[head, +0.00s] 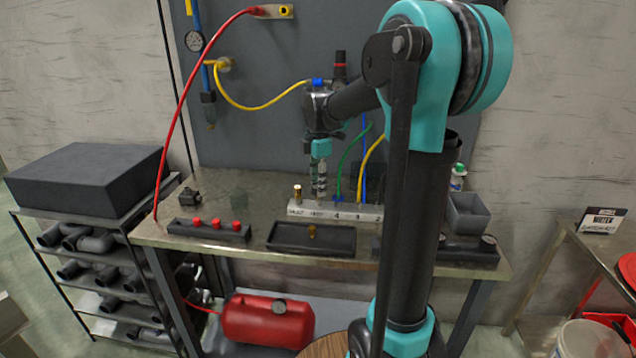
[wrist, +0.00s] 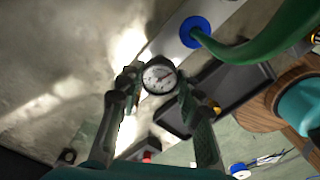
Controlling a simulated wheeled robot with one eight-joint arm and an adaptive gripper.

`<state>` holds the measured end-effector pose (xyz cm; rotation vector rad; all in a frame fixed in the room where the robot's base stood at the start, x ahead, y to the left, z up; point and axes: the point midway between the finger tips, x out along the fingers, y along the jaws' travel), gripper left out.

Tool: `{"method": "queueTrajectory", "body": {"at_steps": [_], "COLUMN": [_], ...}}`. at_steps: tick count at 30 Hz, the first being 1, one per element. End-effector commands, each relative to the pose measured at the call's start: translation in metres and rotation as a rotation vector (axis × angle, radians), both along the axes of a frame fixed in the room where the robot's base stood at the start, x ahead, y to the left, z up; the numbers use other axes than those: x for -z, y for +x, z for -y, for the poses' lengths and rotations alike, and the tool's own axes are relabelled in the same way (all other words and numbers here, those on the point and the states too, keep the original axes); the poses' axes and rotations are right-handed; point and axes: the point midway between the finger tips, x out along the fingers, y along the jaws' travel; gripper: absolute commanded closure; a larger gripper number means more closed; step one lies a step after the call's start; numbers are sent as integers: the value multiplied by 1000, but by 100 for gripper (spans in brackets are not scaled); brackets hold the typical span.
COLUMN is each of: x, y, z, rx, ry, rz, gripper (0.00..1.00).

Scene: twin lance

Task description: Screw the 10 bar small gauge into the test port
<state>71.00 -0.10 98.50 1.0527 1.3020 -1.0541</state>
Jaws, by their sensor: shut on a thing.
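A small round gauge with a white dial (wrist: 159,77) sits between the fingertips of my gripper (wrist: 157,88) in the wrist view. Its scale is too small to read. In the head view my gripper (head: 319,190) points straight down over the pale manifold bar (head: 347,212) on the bench, above the label that seems to read TEST. The gauge is not distinct there, hidden by the fingers. The test port and the gauge's lower end are also hidden, so I cannot tell whether they touch.
Green, yellow and blue hoses (head: 358,147) rise from the bar just right of my gripper. A brass fitting (head: 297,192) stands to its left. In front lie a black tray (head: 285,242) with a brass piece and a block with red caps (head: 182,227). The bench's left rear is mostly clear.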

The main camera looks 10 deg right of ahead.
Motion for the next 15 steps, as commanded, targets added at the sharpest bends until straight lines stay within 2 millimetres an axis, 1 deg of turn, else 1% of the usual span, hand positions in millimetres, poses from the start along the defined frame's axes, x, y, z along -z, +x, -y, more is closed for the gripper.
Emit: {"method": "queueTrajectory", "body": {"at_steps": [6,7,12,15], "x": [5,5,4,4], "y": [0,0,0,0], "z": [0,0,0,0], "rx": [0,0,0,0], "ry": [0,0,0,0], "rz": [0,0,0,0], "gripper": [93,62,41,41]}}
